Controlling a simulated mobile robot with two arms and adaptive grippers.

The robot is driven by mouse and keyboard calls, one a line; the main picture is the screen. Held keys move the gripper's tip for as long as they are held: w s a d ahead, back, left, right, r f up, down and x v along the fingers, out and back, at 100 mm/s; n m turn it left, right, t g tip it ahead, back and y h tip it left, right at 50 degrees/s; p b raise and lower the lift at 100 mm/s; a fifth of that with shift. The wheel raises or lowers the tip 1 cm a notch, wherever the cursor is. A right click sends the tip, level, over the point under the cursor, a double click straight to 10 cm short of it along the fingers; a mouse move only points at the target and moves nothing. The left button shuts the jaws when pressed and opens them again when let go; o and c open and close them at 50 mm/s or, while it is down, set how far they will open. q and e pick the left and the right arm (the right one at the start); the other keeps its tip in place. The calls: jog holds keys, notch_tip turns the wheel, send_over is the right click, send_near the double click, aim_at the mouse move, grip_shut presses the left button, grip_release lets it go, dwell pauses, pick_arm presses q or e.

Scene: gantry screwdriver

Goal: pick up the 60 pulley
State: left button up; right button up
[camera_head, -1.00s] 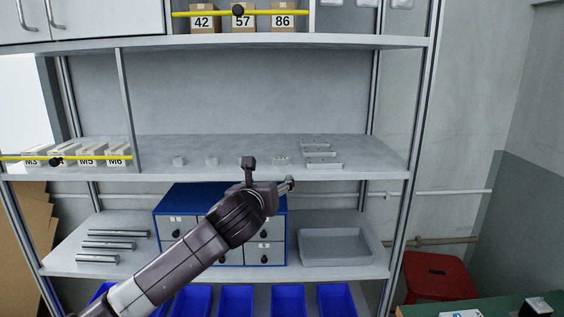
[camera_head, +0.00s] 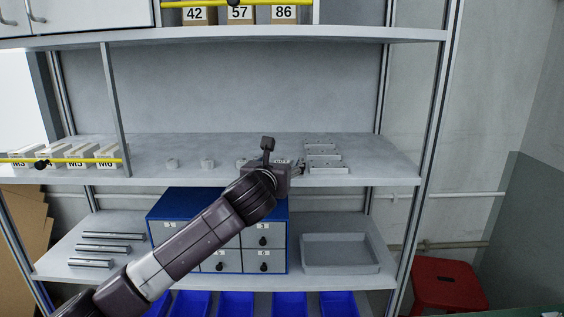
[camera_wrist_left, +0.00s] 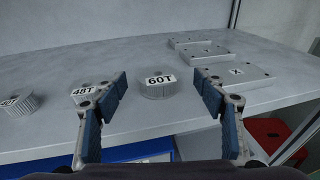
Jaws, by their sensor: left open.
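The 60 pulley is a grey toothed disc marked 60T (camera_wrist_left: 158,83), standing on the middle shelf in the left wrist view. My left gripper (camera_wrist_left: 163,92) is open, with one blue-padded finger on each side of the pulley in that view. The pulley is apart from the fingers and lies a little beyond them. In the head view my left gripper (camera_head: 298,167) reaches to the front of the middle shelf, and its wrist hides most of the pulley. My right gripper is in no view.
A smaller 48T pulley (camera_wrist_left: 82,93) stands just left, partly beside the left finger. Another small pulley (camera_wrist_left: 18,104) is farther left. Flat grey plates (camera_wrist_left: 232,70) lie right of the pulley. The shelf front edge (camera_head: 360,182) is close below my gripper.

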aim_at(281, 160)
pick_arm(q)
jog(key=x, duration=0.3)
jog(key=shift+w+f+p, duration=0.2)
jog(key=shift+f+p, duration=0.15)
jog(key=shift+p, duration=0.05)
jog(key=shift+w, duration=0.35)
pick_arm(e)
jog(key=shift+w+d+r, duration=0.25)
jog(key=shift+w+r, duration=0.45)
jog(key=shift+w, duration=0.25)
pick_arm(q)
jog(key=c, duration=1.3)
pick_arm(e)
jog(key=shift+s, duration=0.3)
